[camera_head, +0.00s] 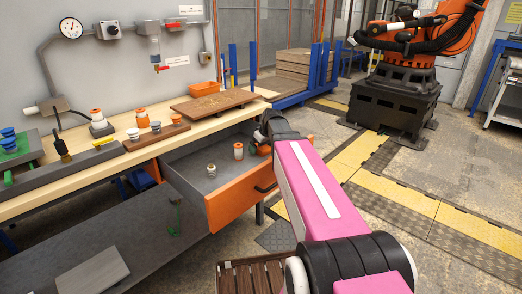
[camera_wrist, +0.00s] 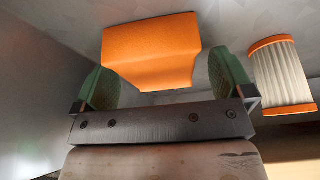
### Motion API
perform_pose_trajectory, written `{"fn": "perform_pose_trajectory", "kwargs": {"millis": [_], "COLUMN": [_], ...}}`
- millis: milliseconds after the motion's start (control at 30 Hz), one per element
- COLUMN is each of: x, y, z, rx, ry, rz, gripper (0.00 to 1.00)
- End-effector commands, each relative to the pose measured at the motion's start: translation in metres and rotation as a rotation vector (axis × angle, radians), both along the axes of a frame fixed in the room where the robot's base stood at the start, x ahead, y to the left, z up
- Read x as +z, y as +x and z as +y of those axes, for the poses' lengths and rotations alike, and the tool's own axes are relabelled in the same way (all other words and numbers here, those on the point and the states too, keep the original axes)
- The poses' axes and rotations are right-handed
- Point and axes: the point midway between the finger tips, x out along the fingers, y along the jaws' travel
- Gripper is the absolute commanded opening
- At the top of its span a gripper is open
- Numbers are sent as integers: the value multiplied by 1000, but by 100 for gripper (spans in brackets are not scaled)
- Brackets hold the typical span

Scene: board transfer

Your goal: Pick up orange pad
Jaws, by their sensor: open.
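The orange pad (camera_wrist: 152,45) shows in the wrist view as a smooth orange block, wide at the far end and narrower near my gripper. My gripper (camera_wrist: 162,78) is open, with one green-padded finger on each side of the pad's near end. I cannot tell whether either finger touches it. In the head view my arm reaches into the open drawer (camera_head: 228,203) and hides most of my gripper. A bit of orange shows there beside the wrist, and I cannot tell if it is the pad.
A pleated white cylinder with orange caps (camera_wrist: 282,75) stands close to the right finger. It also shows in the drawer (camera_head: 238,151), near a small pale fitting (camera_head: 211,171). The workbench (camera_head: 75,183) runs above, bearing a brown board (camera_head: 214,104).

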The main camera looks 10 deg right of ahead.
Motion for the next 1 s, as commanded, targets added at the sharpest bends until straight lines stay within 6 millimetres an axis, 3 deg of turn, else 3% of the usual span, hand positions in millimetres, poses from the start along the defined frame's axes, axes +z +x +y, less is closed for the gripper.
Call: {"fn": "perform_pose_trajectory", "kwargs": {"millis": [200,367,467,767,1000], "x": [-3,-3,-2,0,19], "y": [0,0,0,0,0], "z": [0,0,0,0,0], "rx": [0,0,0,0,0], "ry": [0,0,0,0,0], "rz": [0,0,0,0,-1], "gripper": [99,47,42,42,42]}}
